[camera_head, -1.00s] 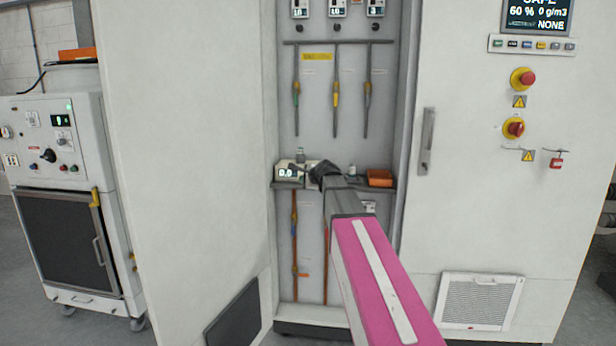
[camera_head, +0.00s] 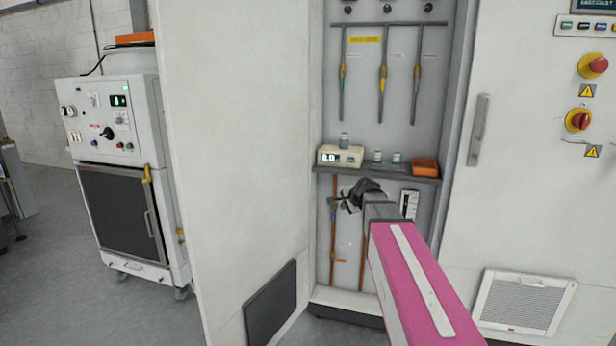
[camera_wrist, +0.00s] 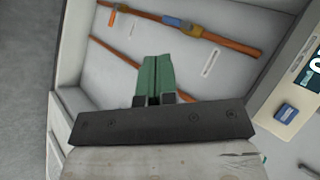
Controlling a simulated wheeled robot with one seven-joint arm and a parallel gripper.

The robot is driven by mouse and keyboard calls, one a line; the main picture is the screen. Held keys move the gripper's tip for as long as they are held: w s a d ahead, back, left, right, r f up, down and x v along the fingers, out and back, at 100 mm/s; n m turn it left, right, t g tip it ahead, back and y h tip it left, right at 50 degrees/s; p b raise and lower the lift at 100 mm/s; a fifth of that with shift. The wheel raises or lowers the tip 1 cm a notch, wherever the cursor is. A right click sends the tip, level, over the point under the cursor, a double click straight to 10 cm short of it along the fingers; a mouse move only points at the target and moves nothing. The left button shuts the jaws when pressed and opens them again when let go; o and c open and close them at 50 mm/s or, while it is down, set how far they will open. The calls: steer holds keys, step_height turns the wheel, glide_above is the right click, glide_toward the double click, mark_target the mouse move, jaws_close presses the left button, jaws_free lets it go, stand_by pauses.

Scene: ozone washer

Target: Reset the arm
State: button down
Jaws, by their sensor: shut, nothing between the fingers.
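My arm, with a pink and grey link, reaches forward from the bottom right of the head view to the open cabinet. My gripper (camera_head: 347,203) is small and dark there, just below the front of the cabinet shelf (camera_head: 400,173). In the wrist view my gripper (camera_wrist: 154,62) shows two green fingertips pressed together with nothing between them. Copper-coloured pipes (camera_wrist: 225,46) on the cabinet's back panel lie beyond the fingertips. I see no contact with them.
The shelf carries a white meter (camera_head: 338,156), small jars (camera_head: 386,158) and an orange box (camera_head: 425,166). An open white door (camera_head: 230,150) stands left of the arm. A wheeled machine (camera_head: 110,130) stands further left. A closed panel with red knobs (camera_head: 578,120) is at the right.

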steer(key=s+d+f+n+g+h, duration=0.1)
steer(key=s+f+n+g, duration=0.3)
steer(key=s+f, duration=0.7)
steer(key=s+d+f+n+g+h, duration=0.1)
steer(key=s+f+n+g+h, duration=0.2)
steer(key=s+f+n, duration=0.5)
steer(key=s+f+g, duration=0.1)
steer(key=s+f, duration=0.3)
steer(key=s, duration=0.4)
steer(key=shift+s+g, duration=0.25)
steer(key=shift+g, duration=0.05)
steer(key=shift+f, duration=0.1)
